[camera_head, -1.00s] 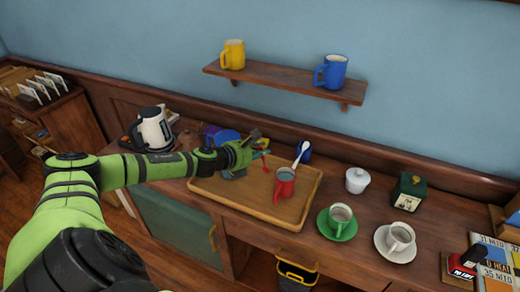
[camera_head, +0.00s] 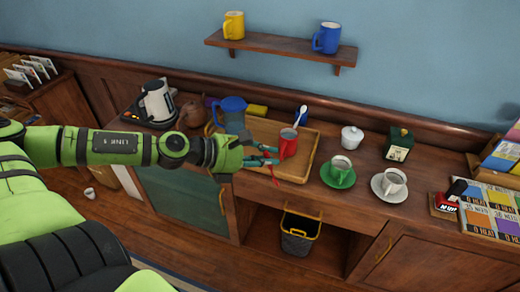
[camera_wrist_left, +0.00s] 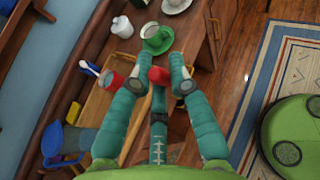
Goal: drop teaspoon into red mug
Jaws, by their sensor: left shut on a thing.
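The red mug (camera_head: 288,146) stands upright on the wooden tray (camera_head: 300,171). In the left wrist view the red mug (camera_wrist_left: 107,79) is just left of my fingers. My left gripper (camera_head: 274,155) is at the tray's front, left of the mug and close to it in the picture. It is shut on a thin red thing (camera_head: 266,174), apparently the teaspoon, which hangs below the fingers. In the left wrist view, a red end (camera_wrist_left: 158,75) shows between the fingertips (camera_wrist_left: 160,87). The mug's inside is mostly hidden. My right gripper is not in view.
A blue pitcher (camera_head: 231,108) is behind my gripper. A green cup and saucer (camera_head: 339,178), a white cup and saucer (camera_head: 391,187) and a white lidded pot (camera_head: 351,138) are to the right.

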